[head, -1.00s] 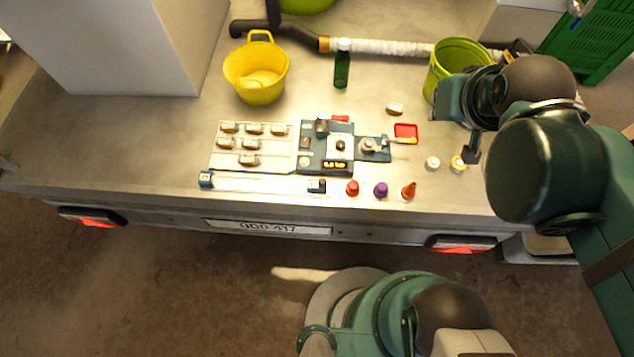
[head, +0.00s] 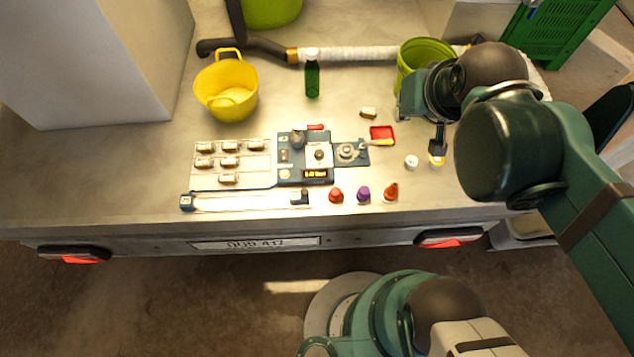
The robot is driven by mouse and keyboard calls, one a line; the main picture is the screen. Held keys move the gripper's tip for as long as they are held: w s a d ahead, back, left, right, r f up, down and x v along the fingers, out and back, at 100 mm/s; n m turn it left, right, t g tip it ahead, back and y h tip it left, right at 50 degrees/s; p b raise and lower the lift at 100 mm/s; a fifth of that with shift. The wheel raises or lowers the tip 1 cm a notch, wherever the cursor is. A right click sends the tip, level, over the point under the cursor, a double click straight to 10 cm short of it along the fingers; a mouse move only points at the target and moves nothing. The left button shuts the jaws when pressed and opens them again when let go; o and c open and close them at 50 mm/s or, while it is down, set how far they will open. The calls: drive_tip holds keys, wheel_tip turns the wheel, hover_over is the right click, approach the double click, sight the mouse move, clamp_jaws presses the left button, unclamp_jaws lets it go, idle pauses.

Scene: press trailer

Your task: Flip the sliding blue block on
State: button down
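A pale sliding rail (head: 245,202) lies along the front of the trailer bed. I cannot tell which of the two slides. My gripper (head: 437,146) points down at the right, over or just behind a yellow-and-white jar (head: 436,162). It is well to the right of the rail and touches neither block. Its fingers are too small and dark to show whether they are open.
Behind the rail are a pale board (head: 231,181) with several small blocks and a blue-grey press (head: 291,176). Red (head: 335,196), purple (head: 363,195) and orange-red (head: 391,193) pieces stand right of the rail. A yellow tub (head: 226,98), green bottle (head: 312,78) and green bucket (head: 413,52) stand farther back.

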sight(299, 196)
drive_tip(key=a+f+m+g+y, duration=0.1)
drive_tip(key=a+f+m+g, duration=0.3)
drive_tip(key=f, duration=0.6)
drive_tip(key=w+a+f+m+g+y+b, duration=0.1)
drive_tip(key=a+f+m+g, duration=0.3)
drive_tip(key=a+f+m, duration=0.3)
drive_tip(key=shift+w+a+f+m+y, duration=0.15)
drive_tip(key=shift+a+f+m+y, duration=0.35)
drive_tip(key=shift+f, duration=1)
drive_tip(key=shift+f, duration=0.1)
drive_tip(key=b+x, duration=0.1)
drive_tip(key=x, duration=0.2)
drive_tip(key=b+x, duration=0.1)
drive_tip(key=x, duration=0.3)
drive_tip(key=b+x, duration=0.1)
drive_tip(key=x, duration=0.2)
drive_tip(key=shift+s+a+f+b, duration=0.1)
drive_tip(key=shift+s+a+b, duration=0.25)
drive_tip(key=shift+a, duration=0.15)
drive_tip(key=shift+s+a+f, duration=0.1)
drive_tip(key=shift+s+a, duration=0.2)
drive_tip(key=shift+a, duration=0.3)
drive_tip(key=shift+s+a+f, duration=0.1)
drive_tip(key=shift+s+a, duration=0.25)
drive_tip(key=shift+a, duration=0.3)
drive_tip(key=shift+a+b, duration=0.15)
drive_tip(key=shift+b, duration=0.15)
